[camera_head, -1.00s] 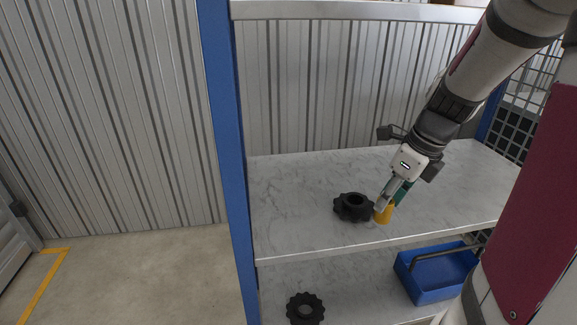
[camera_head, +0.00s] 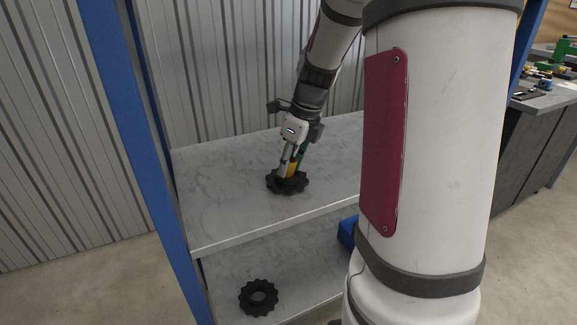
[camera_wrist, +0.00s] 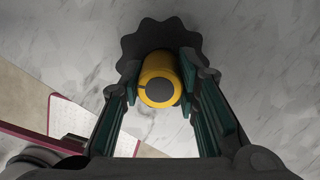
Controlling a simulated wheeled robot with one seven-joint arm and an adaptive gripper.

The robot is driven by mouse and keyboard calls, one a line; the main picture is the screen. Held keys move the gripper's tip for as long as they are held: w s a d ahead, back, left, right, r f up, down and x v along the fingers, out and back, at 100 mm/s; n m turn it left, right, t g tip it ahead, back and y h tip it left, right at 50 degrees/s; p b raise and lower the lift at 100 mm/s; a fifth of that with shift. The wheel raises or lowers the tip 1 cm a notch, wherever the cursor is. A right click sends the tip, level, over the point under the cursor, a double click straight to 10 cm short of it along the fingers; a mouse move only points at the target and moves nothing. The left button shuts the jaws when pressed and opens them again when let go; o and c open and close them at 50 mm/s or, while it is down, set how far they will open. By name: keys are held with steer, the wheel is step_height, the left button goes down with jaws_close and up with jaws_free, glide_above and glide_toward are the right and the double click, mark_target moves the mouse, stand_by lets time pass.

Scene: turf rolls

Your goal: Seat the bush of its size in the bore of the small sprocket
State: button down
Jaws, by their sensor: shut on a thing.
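My gripper (camera_head: 291,171) is shut on a yellow bush (camera_head: 292,169), held roughly upright over a black toothed sprocket (camera_head: 287,184) on the upper shelf. In the wrist view the bush (camera_wrist: 157,73) sits between the two green-padded fingers (camera_wrist: 160,76), with a dark round centre in its near end. The sprocket (camera_wrist: 160,34) shows beyond it; its bore is hidden, so I cannot tell whether the bush has entered. Another black sprocket (camera_head: 258,298), its bore open, lies flat on the lower shelf. Which sprocket is smaller is unclear.
The marbled upper shelf (camera_head: 218,205) is clear around the sprocket. A blue post (camera_head: 135,150) stands at the left. A blue bin (camera_head: 347,232) on the lower shelf is mostly hidden by my arm. A bench with parts (camera_head: 545,95) stands at the far right.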

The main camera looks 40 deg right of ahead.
steer(key=c, duration=1.2)
jaws_free()
steer(key=shift+r, duration=0.1)
